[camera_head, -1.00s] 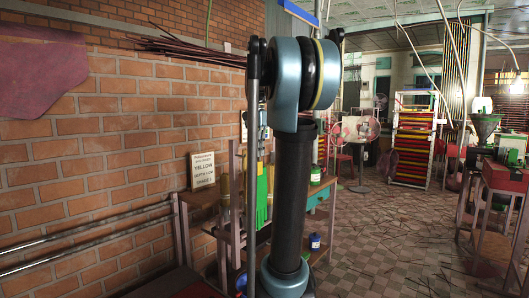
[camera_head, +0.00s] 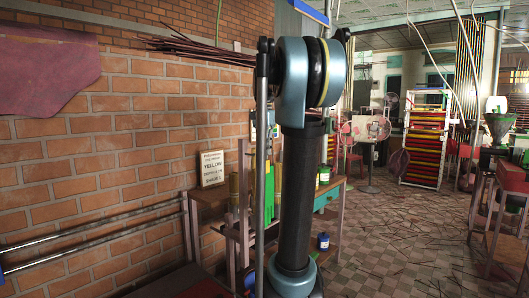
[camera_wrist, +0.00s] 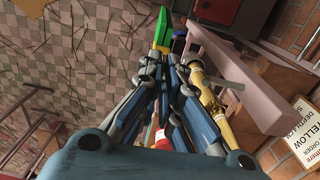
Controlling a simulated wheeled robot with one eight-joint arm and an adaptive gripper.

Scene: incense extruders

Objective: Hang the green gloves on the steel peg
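The green gloves (camera_head: 266,190) show in the head view as a bright green upright strip, partly covered by my arm. In the wrist view a green part of them (camera_wrist: 162,32) sticks out beyond the fingertips. My gripper (camera_wrist: 164,58) has its fingers close together around the near end of that green part and appears shut on it. In the head view my arm hides most of the gripper.
Two metal rails (camera_head: 110,226) run along the wall at left. A blue container (camera_head: 323,241) is right of my arm. Floor at right is open, with scattered sticks.

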